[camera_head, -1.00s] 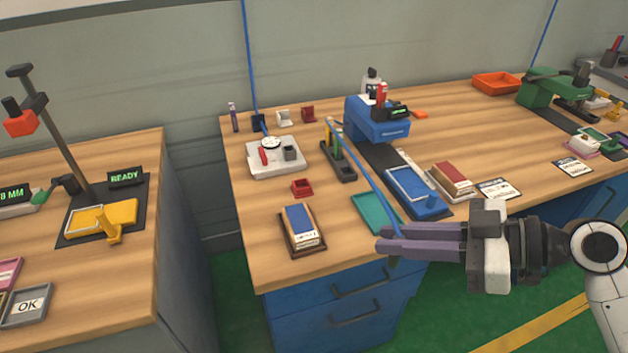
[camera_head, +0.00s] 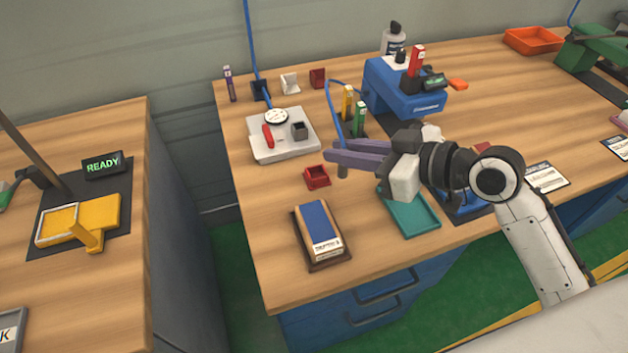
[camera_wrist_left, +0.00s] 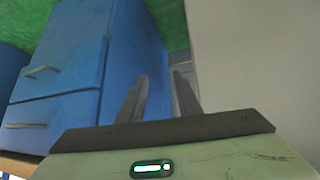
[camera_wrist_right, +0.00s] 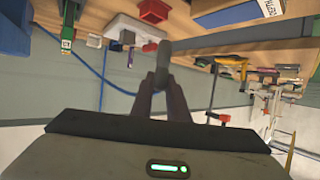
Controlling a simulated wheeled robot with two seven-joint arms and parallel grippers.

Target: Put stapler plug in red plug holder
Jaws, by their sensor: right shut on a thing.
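My right gripper (camera_head: 335,157) is shut on a small grey plug (camera_head: 343,170), which hangs at its fingertips above the desk. In the right wrist view the plug (camera_wrist_right: 163,58) sits between the closed fingertips (camera_wrist_right: 160,80). A blue cable (camera_head: 332,105) runs down to the gripper. A small open red holder (camera_head: 317,177) lies on the desk, just left of and below the fingertips, apart from the plug. A darker red block-shaped holder (camera_head: 317,77) stands at the back; I cannot tell which is the task's holder. My left gripper (camera_wrist_left: 160,90) is open and empty in its wrist view.
A grey dial device (camera_head: 280,148) stands left of the gripper. White (camera_head: 290,82) and dark (camera_head: 261,89) holders stand behind it. The blue machine (camera_head: 395,85) is at the back right, a teal tray (camera_head: 413,222) below the arm, and a blue-topped block (camera_head: 318,228) in front.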

